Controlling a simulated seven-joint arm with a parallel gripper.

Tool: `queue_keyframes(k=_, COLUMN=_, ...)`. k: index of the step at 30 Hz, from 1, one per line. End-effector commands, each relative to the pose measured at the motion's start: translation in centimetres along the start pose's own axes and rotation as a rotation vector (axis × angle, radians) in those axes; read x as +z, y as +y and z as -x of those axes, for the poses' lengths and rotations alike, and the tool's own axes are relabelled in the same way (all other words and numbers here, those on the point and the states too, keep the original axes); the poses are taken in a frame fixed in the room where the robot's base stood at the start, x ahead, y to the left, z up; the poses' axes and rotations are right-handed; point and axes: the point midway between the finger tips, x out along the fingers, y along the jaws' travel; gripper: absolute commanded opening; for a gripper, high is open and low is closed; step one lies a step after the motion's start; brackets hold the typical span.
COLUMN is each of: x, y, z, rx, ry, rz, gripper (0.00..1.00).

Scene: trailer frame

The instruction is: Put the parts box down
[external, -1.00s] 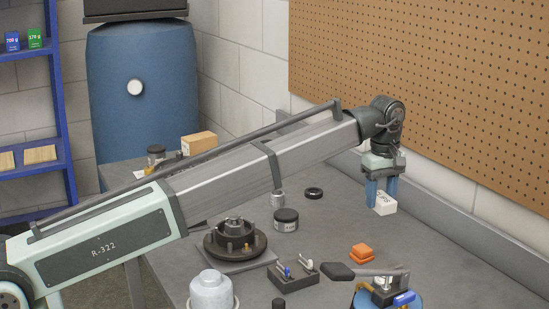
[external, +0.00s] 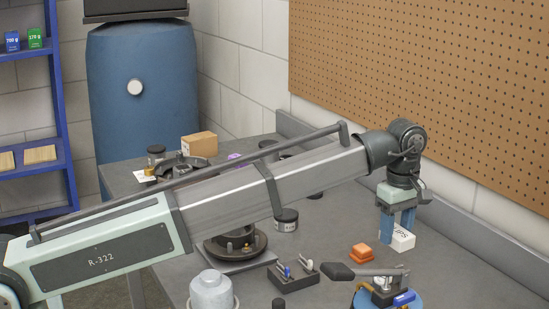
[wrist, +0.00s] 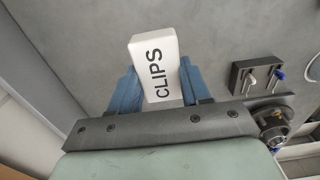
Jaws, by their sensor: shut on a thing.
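The parts box is a small white box (external: 403,238) with dark lettering; in the wrist view the white box (wrist: 155,68) reads "CLIPS". My gripper (external: 397,222) has its blue fingers on either side of the box, and in the wrist view my gripper (wrist: 155,88) is shut on it. The box is at the right part of the grey workbench, near its back rail. I cannot tell whether its underside touches the bench.
A dark holder with small tools (external: 293,273) and a blue round fixture with a lever (external: 388,292) stand nearer the front. The bench to the right of the box (external: 460,270) is clear.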

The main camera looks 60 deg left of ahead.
Motion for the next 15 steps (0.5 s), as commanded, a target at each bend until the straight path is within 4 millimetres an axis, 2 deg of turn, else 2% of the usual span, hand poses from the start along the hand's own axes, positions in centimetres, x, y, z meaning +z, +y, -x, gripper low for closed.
queue_keyframes(k=9, x=0.0, y=-0.1, z=-4.5, rx=-0.002, ry=0.000, rz=0.003, gripper=0.17)
queue_keyframes(k=15, x=0.0, y=0.0, z=-6.3, rx=0.000, ry=0.000, rz=0.003, gripper=0.17)
